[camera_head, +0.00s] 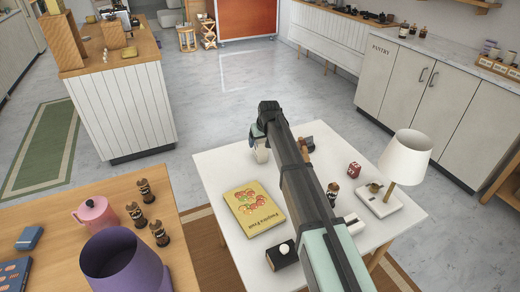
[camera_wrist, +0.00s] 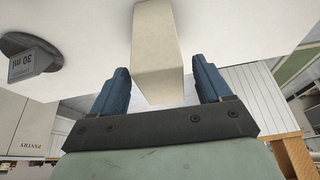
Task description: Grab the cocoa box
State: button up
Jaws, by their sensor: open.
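A plain cream box (camera_wrist: 157,50) stands between the two blue fingers of my gripper (camera_wrist: 162,88) in the wrist view. I see no lettering on it, so I cannot confirm that it is the cocoa box. In the head view a small cream part of it (camera_head: 262,155) shows below my gripper (camera_head: 257,137), at the far edge of the white table (camera_head: 215,165). My gripper is open, with a gap visible on each side of the box. My arm hides part of the table.
A yellow book (camera_head: 254,208), a red cube (camera_head: 354,169), a small dark-topped bottle (camera_head: 333,190) and a white lamp (camera_head: 405,157) are on the white table. A grey "30 ml" measure (camera_wrist: 32,62) is left of the box in the wrist view. A purple pot (camera_head: 125,262) is on the wooden table.

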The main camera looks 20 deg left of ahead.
jog(key=shift+x, duration=1.95)
jog(key=shift+a, duration=0.15)
jog(key=shift+c, duration=0.3)
jog(key=shift+r, duration=0.1)
jog(key=c, duration=1.2)
jog(key=shift+w+r, duration=0.1)
